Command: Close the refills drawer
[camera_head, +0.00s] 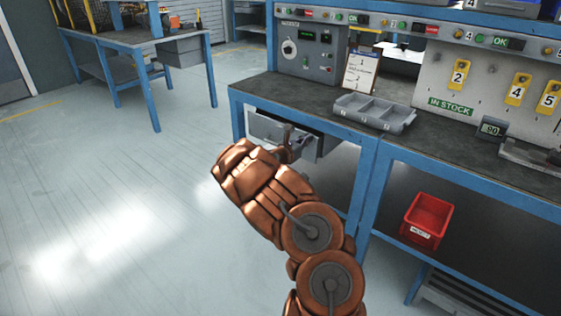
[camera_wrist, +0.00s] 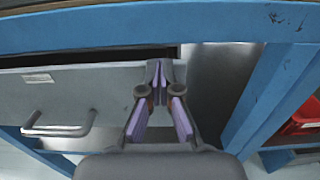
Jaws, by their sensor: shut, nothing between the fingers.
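The grey drawer (camera_head: 262,126) under the left end of the workbench stands partly open. In the wrist view its drawer front (camera_wrist: 75,92) has a small pale label and a bar handle (camera_wrist: 58,128) on the left. A dark gap shows above its top edge. My gripper (camera_wrist: 158,70) is shut and empty, with purple finger pads. Its tips are at the upper right part of the drawer front, right of the handle; I cannot tell whether they touch it. In the head view my arm hides part of the drawer and most of my gripper (camera_head: 298,140).
A blue bench leg (camera_wrist: 272,95) stands right of the drawer. A red bin (camera_head: 427,220) sits lower right under the bench. A grey divided tray (camera_head: 374,112) and a clipboard (camera_head: 361,70) are on the benchtop. Open floor (camera_head: 110,190) lies to the left.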

